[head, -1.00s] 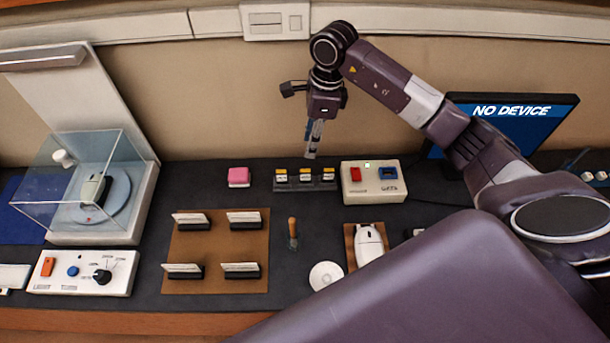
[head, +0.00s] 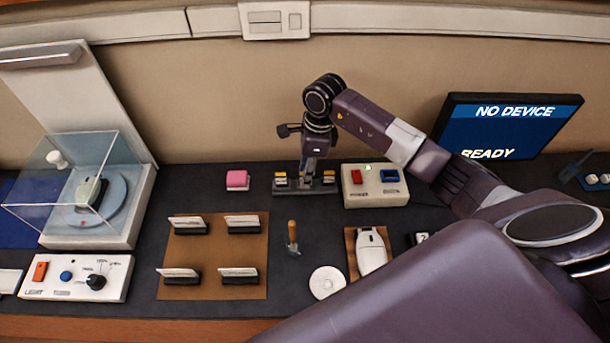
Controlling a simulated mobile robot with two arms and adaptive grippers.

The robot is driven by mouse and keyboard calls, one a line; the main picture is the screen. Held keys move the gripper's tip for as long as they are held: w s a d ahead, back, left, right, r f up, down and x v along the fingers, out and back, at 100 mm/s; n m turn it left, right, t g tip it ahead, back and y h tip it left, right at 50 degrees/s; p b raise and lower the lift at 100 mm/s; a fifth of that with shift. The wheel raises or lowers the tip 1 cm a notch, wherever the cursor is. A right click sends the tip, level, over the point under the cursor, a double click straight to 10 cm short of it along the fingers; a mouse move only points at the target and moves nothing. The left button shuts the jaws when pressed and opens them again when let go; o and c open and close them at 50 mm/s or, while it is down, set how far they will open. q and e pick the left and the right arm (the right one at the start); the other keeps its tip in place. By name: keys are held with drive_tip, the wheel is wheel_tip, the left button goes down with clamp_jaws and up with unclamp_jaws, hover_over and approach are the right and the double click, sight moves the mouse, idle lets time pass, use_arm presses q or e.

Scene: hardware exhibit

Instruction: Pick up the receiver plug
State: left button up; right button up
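A left plug (head: 281,180) and a right plug (head: 329,178) show; the middle place is hidden behind my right gripper. Which one is the receiver plug I cannot tell. My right gripper (head: 307,180) points down, its tips at the middle of the rack. Its fingers are too small and narrow to tell whether they are open or shut on a plug. My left gripper is not in view.
A white power box (head: 374,197) stands right of the rack, a pink block (head: 237,180) left of it. In front are a brown mat (head: 213,257) with several card holders, a wooden-handled tool (head: 292,237) and a white disc (head: 327,282). A monitor (head: 510,125) stands behind my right arm.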

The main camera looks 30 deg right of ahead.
drive_tip(key=shift+a+f, duration=0.1)
drive_tip(key=shift+f, duration=0.6)
clamp_jaws()
drive_tip(key=shift+w+r, duration=0.1)
